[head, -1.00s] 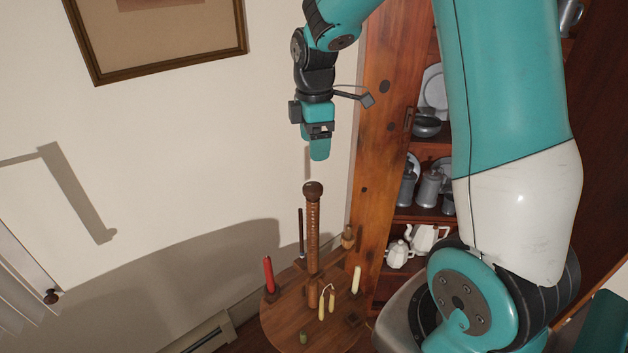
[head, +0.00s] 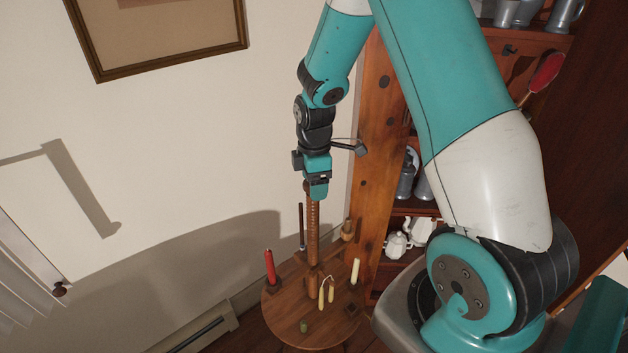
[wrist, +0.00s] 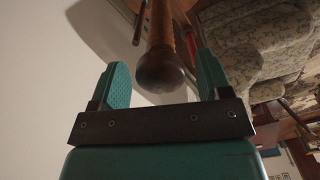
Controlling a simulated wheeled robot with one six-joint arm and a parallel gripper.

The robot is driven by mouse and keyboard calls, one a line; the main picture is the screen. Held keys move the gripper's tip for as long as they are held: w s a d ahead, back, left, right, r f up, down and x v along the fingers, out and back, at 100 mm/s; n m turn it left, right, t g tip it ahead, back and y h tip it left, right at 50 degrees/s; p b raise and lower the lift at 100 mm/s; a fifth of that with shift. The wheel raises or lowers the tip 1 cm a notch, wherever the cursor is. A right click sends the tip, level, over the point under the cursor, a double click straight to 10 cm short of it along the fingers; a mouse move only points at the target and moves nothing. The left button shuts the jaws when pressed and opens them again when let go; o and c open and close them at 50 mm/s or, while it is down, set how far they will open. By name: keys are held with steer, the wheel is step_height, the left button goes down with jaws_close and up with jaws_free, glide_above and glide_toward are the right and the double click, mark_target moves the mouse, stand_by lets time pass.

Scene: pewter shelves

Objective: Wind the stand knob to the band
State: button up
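The stand (head: 313,233) is a wooden threaded post rising from a round wooden table (head: 285,318). Its dark round knob (wrist: 160,71) shows in the wrist view between my two teal fingers, with gaps on both sides. In the head view my gripper (head: 317,190) is at the top of the post, pointing down, and hides most of the knob. My gripper is open in the wrist view (wrist: 163,85). I cannot make out a band on the post.
A red candle (head: 270,267) stands left of the post and a pale candle (head: 355,271) right. Two joined yellow candles (head: 326,291) are near the post base. A thin dark rod (head: 301,226) stands close behind-left. A wooden cupboard (head: 372,180) is at right.

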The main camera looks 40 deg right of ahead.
steer(key=c, duration=0.8)
steer(key=shift+o, duration=0.2)
steer(key=shift+m, duration=0.3)
